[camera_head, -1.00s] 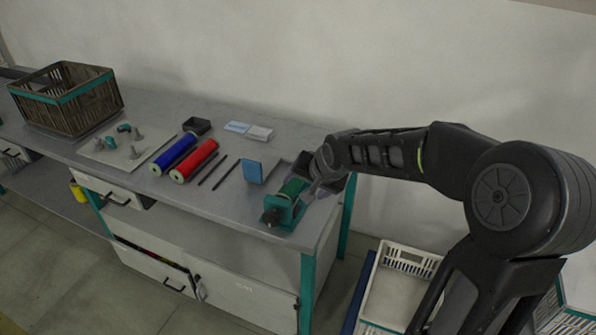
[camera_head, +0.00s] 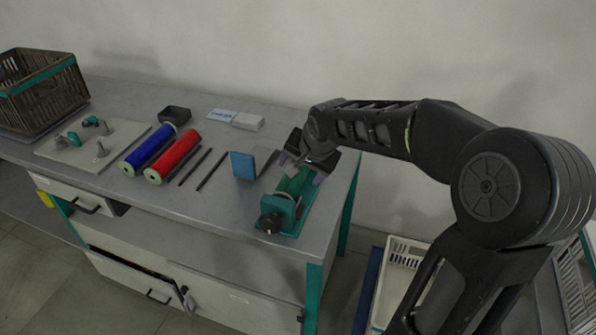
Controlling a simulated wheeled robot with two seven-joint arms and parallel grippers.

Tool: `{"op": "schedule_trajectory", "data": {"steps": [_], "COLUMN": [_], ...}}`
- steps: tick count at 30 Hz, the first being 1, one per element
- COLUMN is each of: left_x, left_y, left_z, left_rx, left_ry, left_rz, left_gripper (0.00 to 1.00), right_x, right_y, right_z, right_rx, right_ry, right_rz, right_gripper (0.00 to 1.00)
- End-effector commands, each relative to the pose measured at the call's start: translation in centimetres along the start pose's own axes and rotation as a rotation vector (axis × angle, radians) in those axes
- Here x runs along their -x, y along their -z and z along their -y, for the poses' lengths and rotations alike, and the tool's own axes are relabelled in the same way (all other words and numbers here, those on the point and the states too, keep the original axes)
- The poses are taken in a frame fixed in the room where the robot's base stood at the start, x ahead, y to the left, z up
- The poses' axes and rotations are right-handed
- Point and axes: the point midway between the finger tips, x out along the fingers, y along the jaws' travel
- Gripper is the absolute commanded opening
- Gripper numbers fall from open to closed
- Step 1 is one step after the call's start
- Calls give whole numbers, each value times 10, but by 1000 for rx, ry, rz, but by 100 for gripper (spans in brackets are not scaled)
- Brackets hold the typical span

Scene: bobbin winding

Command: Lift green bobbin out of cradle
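The green bobbin (camera_head: 297,181) lies in the green cradle (camera_head: 292,229) at the front right of the workbench, with a dark round knob on the cradle's near end. My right gripper (camera_head: 301,171) is over the bobbin's far part, its grey fingers spread apart on either side of it. I see no lift of the bobbin out of the cradle. The wrist hides the cradle's far end, and finger contact is too small to make out. My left gripper is out of view.
A blue block (camera_head: 243,166) stands just left of the cradle. Two dark rods, a red roll (camera_head: 173,157) and a blue roll (camera_head: 149,148) lie further left. A pegged board (camera_head: 84,158) and brown basket (camera_head: 82,91) are at far left. A white crate (camera_head: 399,282) sits below right.

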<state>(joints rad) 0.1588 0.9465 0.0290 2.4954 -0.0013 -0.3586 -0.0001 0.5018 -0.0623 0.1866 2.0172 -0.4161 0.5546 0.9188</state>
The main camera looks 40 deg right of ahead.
Motion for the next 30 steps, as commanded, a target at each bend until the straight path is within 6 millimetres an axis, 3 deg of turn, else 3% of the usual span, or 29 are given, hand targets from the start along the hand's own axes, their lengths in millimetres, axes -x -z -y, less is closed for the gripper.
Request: {"op": "schedule_trajectory", "data": {"steps": [11, 24, 30], "left_x": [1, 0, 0], "left_y": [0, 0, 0], "left_z": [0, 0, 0], "left_rx": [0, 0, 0], "left_ry": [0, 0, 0], "left_rz": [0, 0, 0], "left_gripper": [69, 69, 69], "right_x": [-3, -60, -76], "right_y": [0, 0, 0], "right_z": [0, 0, 0], "right_rx": [0, 1, 1], "right_ry": [-1, -2, 0], "right_rz": [1, 3, 0], "right_gripper": [73, 73, 73]}}
